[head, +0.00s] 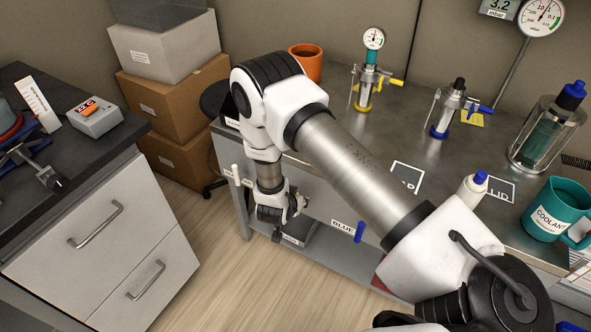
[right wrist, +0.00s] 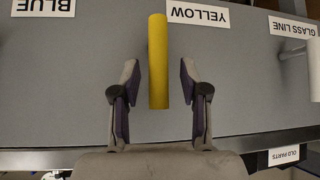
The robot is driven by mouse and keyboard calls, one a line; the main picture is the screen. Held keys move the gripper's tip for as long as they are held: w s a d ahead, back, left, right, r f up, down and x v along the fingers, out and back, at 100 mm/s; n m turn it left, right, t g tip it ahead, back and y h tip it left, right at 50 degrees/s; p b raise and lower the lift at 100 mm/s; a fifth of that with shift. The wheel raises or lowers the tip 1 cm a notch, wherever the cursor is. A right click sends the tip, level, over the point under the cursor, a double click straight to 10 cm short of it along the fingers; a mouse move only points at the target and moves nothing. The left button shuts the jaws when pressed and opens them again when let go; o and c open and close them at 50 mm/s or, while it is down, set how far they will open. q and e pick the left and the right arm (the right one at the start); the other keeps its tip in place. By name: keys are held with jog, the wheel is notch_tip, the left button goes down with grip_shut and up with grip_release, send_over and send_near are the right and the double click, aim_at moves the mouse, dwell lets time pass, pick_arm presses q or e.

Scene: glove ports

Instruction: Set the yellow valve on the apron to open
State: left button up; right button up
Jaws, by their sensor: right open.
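The yellow valve's handle (right wrist: 158,60) is a plain yellow bar on the grey apron (right wrist: 85,85) in the right wrist view. It runs up and down in that picture, beside an upside-down YELLOW label (right wrist: 198,15). My right gripper (right wrist: 159,84) is open, with one finger on each side of the handle's lower end and a visible gap on both sides. In the head view my right gripper (head: 275,215) is in front of the apron, and the yellow handle is hidden behind my arm. My left gripper is not in view.
A blue handle (head: 360,232) and a white handle (head: 236,175) stick out on either side of my right gripper. The bench top (head: 400,130) carries pumps, an orange mug (head: 306,62) and a teal mug (head: 556,210). A drawer cabinet (head: 110,235) stands left, with open floor between.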

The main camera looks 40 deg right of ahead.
jog(key=v, duration=1.2)
